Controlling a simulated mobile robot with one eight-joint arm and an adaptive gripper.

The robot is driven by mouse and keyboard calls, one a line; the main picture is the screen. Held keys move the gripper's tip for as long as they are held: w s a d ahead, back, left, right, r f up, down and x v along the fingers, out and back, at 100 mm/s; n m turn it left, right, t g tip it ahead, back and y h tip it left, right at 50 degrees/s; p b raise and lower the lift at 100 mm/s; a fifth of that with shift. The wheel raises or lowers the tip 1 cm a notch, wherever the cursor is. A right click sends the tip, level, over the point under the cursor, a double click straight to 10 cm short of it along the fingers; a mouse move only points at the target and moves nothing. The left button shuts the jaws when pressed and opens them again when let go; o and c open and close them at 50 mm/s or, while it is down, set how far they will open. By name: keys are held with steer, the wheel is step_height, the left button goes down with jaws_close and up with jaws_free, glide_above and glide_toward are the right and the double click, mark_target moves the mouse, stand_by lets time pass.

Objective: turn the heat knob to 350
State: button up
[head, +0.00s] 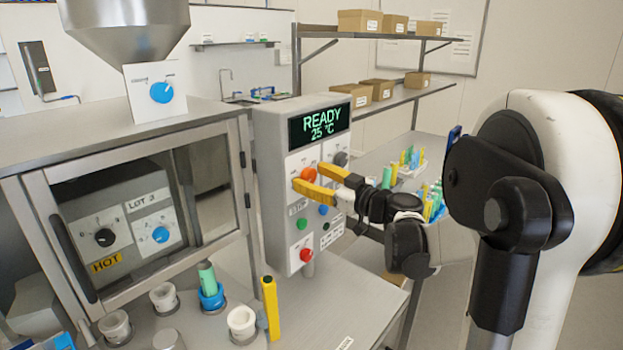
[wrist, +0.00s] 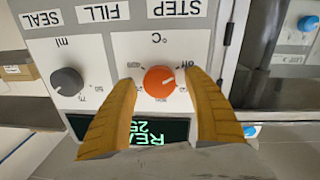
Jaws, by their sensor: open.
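The orange heat knob (wrist: 159,83) sits on a white plate marked °C in the wrist view, which shows the panel upside down. Its pale pointer line points toward the "off" mark. In the head view the knob (head: 308,173) is partly visible between the yellow fingers. My gripper (wrist: 162,80) is open, with one finger on each side of the knob; contact is not clear. It also shows in the head view (head: 309,176) in front of the control panel (head: 272,150). The display (head: 320,124) reads READY 25 °C.
A grey knob (wrist: 67,82) marked ml sits beside the heat knob. Green (head: 302,224) and red (head: 306,255) buttons are lower on the panel. A glass-fronted cabinet (head: 20,180) stands left. White cups (head: 242,322) and a yellow stick (head: 271,308) are on the bench below.

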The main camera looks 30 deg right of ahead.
steer(key=shift+c, duration=0.6)
steer(key=c, duration=1.1)
